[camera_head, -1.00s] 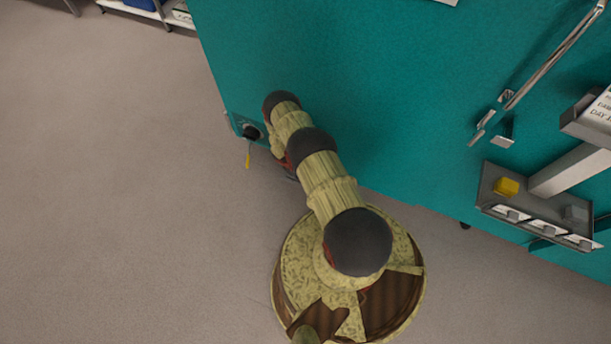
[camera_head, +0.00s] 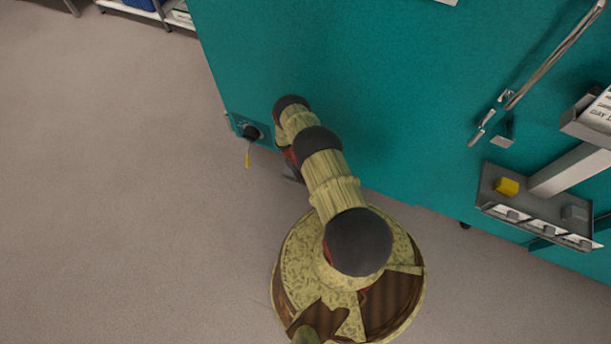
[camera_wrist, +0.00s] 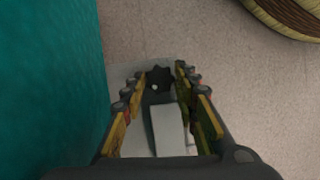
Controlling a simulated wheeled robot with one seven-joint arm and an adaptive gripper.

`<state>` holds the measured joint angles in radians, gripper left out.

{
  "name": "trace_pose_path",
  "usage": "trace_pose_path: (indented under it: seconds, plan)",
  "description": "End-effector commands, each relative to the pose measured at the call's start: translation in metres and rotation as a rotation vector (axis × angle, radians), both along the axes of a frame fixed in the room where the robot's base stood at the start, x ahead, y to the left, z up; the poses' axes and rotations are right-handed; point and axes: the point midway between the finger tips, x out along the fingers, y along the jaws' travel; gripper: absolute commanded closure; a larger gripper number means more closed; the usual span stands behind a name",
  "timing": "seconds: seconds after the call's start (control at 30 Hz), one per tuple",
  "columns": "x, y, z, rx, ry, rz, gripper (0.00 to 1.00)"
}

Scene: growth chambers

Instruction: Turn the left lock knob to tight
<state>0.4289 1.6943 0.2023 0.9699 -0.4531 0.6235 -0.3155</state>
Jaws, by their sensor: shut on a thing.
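A dark, star-shaped lock knob (camera_wrist: 158,79) with a small white dot shows in the wrist view, at the far end of my fingers. My gripper (camera_wrist: 160,73) has one finger on each side of the knob and is shut on it. A pale grey bar (camera_wrist: 168,128) lies between the fingers, nearer the palm. The frames do not show how tight the knob is.
The teal chamber wall (camera_head: 390,90) rises close beside my arm. A grey box with a yellow block (camera_head: 507,187) projects at right. Open floor (camera_head: 120,220) lies left.

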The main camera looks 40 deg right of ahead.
Motion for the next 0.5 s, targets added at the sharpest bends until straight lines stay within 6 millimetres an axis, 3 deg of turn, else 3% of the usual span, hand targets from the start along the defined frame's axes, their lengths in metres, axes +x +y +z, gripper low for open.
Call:
trace_pose_path:
  seconds: [0.4, 0.43, 0.5]
  plan:
    - [-0.0006, -0.0004, -0.0001, 0.000, 0.001, -0.007, 0.96]
    - [-0.0006, -0.0004, -0.0001, 0.000, 0.001, -0.007, 0.69]
    - [-0.0005, -0.0004, -0.0001, 0.000, 0.001, -0.007, 0.65]
